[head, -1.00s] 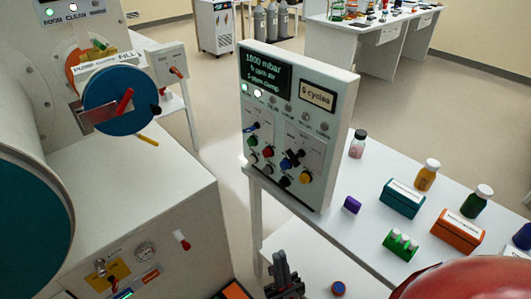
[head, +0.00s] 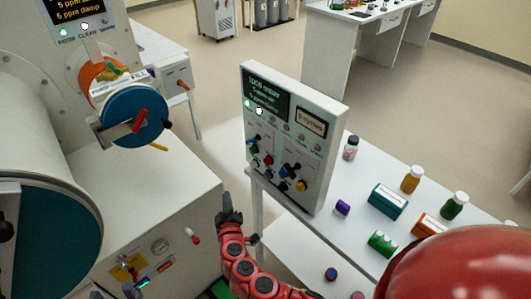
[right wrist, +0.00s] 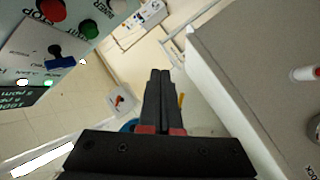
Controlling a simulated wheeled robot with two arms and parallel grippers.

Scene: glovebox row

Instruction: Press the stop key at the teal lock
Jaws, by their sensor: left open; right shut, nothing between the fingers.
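A white control panel (head: 315,165) stands on the table, with a dark display and two groups of knobs and keys. A red key (head: 269,160) shows in its left group. In the right wrist view, a red key (right wrist: 50,9) has the word STOP beside it, near a green key (right wrist: 88,28) and a blue switch (right wrist: 62,55). The large teal lock door (head: 62,240) is at the left. My right gripper (head: 231,213) is shut and empty, left of and below the panel, apart from it. Its closed fingers (right wrist: 160,78) point past the panel's edge.
A white glovebox body (head: 150,205) fills the left, with a smaller blue lock door (head: 135,118). The table right of the panel holds bottles, a teal box (head: 388,201) and a green rack (head: 382,243). Bare floor lies between glovebox and table.

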